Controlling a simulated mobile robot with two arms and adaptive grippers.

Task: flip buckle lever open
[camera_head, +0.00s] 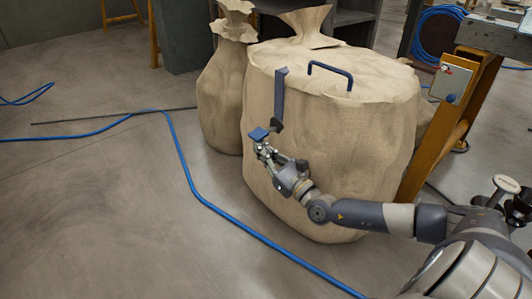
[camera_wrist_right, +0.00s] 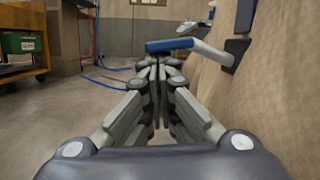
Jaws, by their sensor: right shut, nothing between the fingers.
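The buckle lever is a short grey arm with a blue end (camera_head: 259,134), sticking out from the front of a large sack-like tan container. A blue strap (camera_head: 280,95) runs from the container's top edge down to the lever's dark mount. My right gripper (camera_head: 263,150) is just below the blue end, with its fingers shut and empty. In the right wrist view, the lever's blue end (camera_wrist_right: 170,45) lies across and just beyond the closed fingertips (camera_wrist_right: 157,62). I cannot tell if they touch. The lever's dark mount (camera_wrist_right: 236,54) is on the container wall. My left gripper is not in view.
The tan container (camera_head: 335,150) has a blue handle (camera_head: 330,70) on its lid. A smaller tied sack (camera_head: 221,95) stands to its left. An orange-legged frame (camera_head: 432,140) is close on the right. A blue hose (camera_head: 190,180) crosses the mostly clear floor.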

